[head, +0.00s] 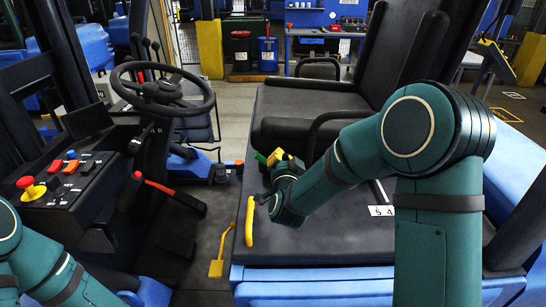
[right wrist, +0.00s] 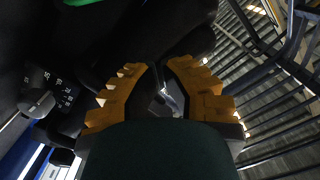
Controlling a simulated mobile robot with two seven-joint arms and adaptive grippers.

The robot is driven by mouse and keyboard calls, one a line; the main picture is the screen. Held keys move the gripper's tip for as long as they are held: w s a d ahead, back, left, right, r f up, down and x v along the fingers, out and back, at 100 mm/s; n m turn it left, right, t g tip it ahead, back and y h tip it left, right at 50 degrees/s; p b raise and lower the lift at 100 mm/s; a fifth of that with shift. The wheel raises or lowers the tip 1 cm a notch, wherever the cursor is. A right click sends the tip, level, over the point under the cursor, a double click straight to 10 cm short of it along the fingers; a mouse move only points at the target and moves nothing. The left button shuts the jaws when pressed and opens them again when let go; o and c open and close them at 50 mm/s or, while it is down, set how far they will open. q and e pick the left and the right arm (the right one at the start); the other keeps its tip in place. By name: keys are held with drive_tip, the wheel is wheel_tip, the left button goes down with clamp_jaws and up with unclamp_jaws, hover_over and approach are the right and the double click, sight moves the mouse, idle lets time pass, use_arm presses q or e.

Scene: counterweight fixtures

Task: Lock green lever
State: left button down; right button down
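A small green part (head: 260,157), likely the green lever, shows beside the fingers of my right gripper (head: 275,157) in the head view, at the seat's left front. I cannot tell whether they touch. In the right wrist view a green patch (right wrist: 82,2) is cut off by the top edge, beyond the fingers and not between them. There my right gripper (right wrist: 160,66) has its yellow fingers converging, with a narrow dark gap; whether the tips meet is unclear. The lever's base and its position are hidden. My left arm shows at the lower left, its gripper out of view.
A yellow handle (head: 249,221) stands at the seat's left edge, close to my right wrist. A black armrest (head: 318,125) rises behind. The steering wheel (head: 162,90), a red-handled lever (head: 165,188) and a button panel (head: 65,175) are on the left. A yellow pedal (head: 216,268) is below.

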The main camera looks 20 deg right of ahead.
sight(264, 163)
drive_tip(key=x, duration=0.3)
drive_tip(key=shift+w+d, duration=0.1)
drive_tip(key=shift+w, duration=0.2)
drive_tip(key=w+a+f, duration=0.1)
drive_tip(key=a+f, duration=0.1)
drive_tip(key=f, duration=0.1)
drive_tip(key=shift+w+p, duration=0.3)
drive_tip(key=shift+w, duration=0.1)
drive_tip(key=shift+a, duration=0.1)
drive_tip(key=a+f+b, duration=0.1)
drive_tip(key=b, duration=0.2)
drive_tip(key=a+f+b, duration=0.1)
drive_tip(key=b, duration=0.2)
drive_tip(key=shift+w+f, duration=0.2)
drive_tip(key=shift+w, duration=0.1)
drive_tip(key=shift+w+a+b, duration=0.1)
drive_tip(key=shift+a+b, duration=0.25)
drive_tip(key=shift+b, duration=0.1)
drive_tip(key=shift+d, duration=0.1)
